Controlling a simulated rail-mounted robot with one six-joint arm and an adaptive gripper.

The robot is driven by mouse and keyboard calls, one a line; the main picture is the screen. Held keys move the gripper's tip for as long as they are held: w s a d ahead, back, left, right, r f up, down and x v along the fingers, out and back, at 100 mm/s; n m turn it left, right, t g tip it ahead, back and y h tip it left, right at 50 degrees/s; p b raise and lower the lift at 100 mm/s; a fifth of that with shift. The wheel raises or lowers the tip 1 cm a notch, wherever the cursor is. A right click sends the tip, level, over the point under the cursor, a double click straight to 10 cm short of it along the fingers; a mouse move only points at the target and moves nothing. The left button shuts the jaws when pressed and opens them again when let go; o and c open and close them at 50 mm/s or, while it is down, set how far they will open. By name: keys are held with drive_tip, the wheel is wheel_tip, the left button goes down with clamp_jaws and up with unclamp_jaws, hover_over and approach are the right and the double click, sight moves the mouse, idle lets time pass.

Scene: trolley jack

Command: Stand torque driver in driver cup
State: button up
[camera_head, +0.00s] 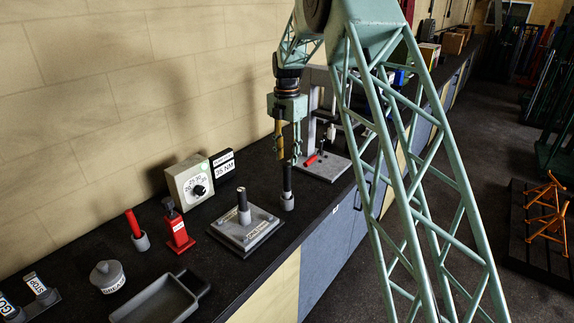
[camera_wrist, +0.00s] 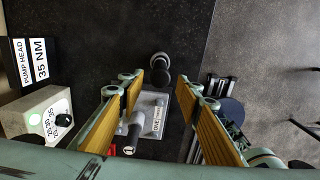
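A black-handled tool, which looks like the torque driver (camera_head: 287,178), stands upright in a small grey cup (camera_head: 287,203) near the front edge of the bench. In the wrist view the dark driver (camera_wrist: 161,78) and the round rim of its cup (camera_wrist: 160,58) show between and just beyond my fingers. My gripper (camera_head: 288,158) points down above the driver, and in the wrist view its two tan-padded fingers (camera_wrist: 159,88) are wide apart with nothing clamped between them. The driver's lower end is hidden in the cup.
A grey plate fixture (camera_head: 262,234) with a dark upright post stands left of the cup. A dial box (camera_head: 180,184), label sign (camera_head: 224,163), red tool (camera_head: 178,232), red-handled item in a cup (camera_head: 141,241), lidded pot (camera_head: 108,277) and tray (camera_head: 160,301) are farther left. A press-like stand (camera_head: 333,168) is behind.

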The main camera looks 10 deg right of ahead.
drive_tip(key=shift+r, duration=0.7)
idle(0.4)
